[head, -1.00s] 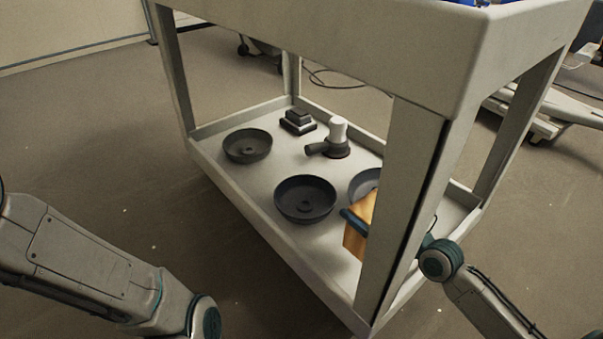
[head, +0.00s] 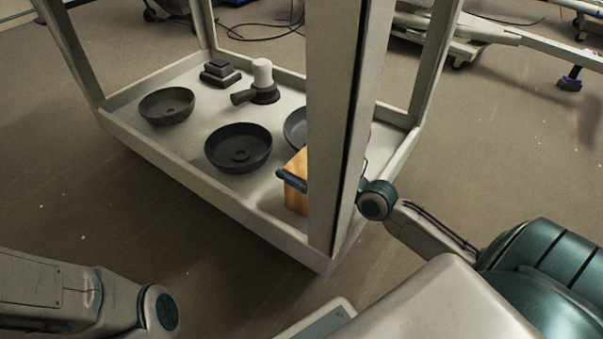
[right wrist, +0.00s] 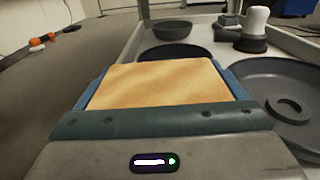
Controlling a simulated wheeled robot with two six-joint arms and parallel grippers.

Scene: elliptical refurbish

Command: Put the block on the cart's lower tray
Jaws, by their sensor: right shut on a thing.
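The wooden block (head: 296,184) is orange-tan and shows at the near right corner of the cart's lower tray (head: 222,205), partly behind the cart's front post. My right gripper (head: 290,180) is shut on the block. Its arm comes from the right and passes behind the post, which hides most of the gripper. In the right wrist view the block (right wrist: 160,84) fills the space between the two blue fingers, with the tray's bowls beyond it. I cannot tell whether the block touches the tray. My left gripper is out of view; only my left arm shows at lower left.
On the tray stand a dark bowl (head: 239,148), a grey bowl (head: 167,105), a third bowl (head: 295,128) partly behind the post, a polisher-like tool (head: 262,82) and a small dark block-shaped item (head: 220,73). The cart's front post (head: 335,130) stands close to my right arm.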

